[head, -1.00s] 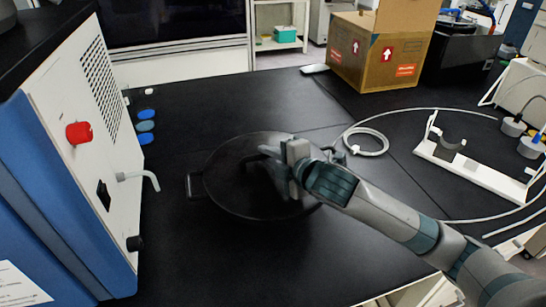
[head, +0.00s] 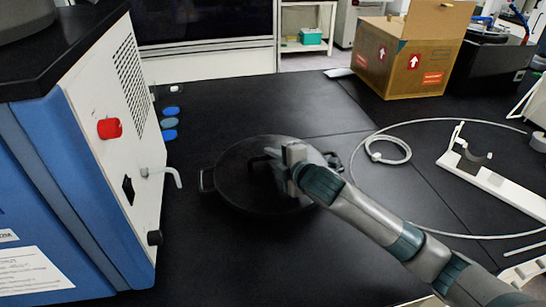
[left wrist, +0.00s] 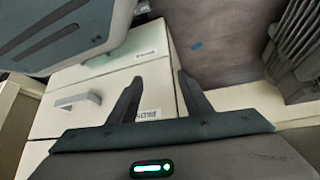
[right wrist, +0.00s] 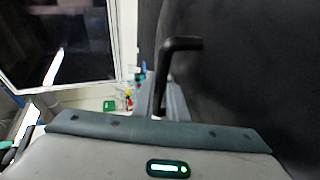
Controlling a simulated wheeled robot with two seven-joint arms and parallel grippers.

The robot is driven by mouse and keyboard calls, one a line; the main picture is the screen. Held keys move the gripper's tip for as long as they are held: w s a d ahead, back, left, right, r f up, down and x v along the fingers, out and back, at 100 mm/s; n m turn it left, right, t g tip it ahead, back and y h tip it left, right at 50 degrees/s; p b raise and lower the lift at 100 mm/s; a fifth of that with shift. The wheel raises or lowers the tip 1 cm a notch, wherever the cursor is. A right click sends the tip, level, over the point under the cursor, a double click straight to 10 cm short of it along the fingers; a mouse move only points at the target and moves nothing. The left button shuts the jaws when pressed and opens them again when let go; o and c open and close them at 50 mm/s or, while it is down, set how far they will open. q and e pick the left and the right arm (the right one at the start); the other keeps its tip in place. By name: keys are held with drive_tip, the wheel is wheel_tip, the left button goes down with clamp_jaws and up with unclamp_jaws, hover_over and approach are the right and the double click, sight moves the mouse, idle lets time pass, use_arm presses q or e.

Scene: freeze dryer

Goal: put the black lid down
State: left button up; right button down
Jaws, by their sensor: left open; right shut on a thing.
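The round black lid (head: 243,165) is near the middle of the dark bench in the head view, lying roughly flat. Dark loop handles (head: 207,180) show at its left and right edges, perhaps of a pot under it; black on black makes this hard to tell. My right gripper (head: 277,166) is shut on the lid's bar handle, which shows black and bent in the right wrist view (right wrist: 182,45). The lid's dark face fills that view's right side. Whether the lid's underside touches anything is hidden. My left gripper (left wrist: 158,100) is open and empty, seen only in its wrist view.
A blue and white machine (head: 100,165) with a red knob and a bent spout stands left. A cardboard box (head: 408,60) is at the back right. A white stand (head: 490,185) and looped tubing (head: 388,150) lie right. The bench in front of and behind the lid is clear.

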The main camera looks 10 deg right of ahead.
drive_tip(key=shift+f, duration=0.85)
use_arm(q)
drive_tip(key=shift+w+d+r, duration=0.2)
drive_tip(key=shift+w+r, duration=0.1)
drive_tip(key=shift+r, duration=0.05)
use_arm(e)
drive_tip(key=shift+f, duration=0.9)
drive_tip(key=c, duration=2.2)
unclamp_jaws()
drive_tip(key=shift+f, duration=0.35)
drive_tip(key=o, duration=0.4)
drive_tip(key=shift+s, duration=0.1)
drive_tip(key=shift+o, duration=0.2)
drive_tip(key=shift+r, duration=0.1)
drive_tip(key=shift+s, duration=0.1)
drive_tip(key=v, duration=1.1)
drive_tip(key=shift+d+r, duration=0.1)
drive_tip(key=shift+r, duration=0.05)
use_arm(q)
drive_tip(key=shift+s+a+f, duration=0.35)
drive_tip(key=shift+a+f, duration=0.15)
drive_tip(key=shift+a, duration=0.1)
use_arm(e)
drive_tip(key=shift+s+r, duration=0.1)
drive_tip(key=shift+s, duration=0.25)
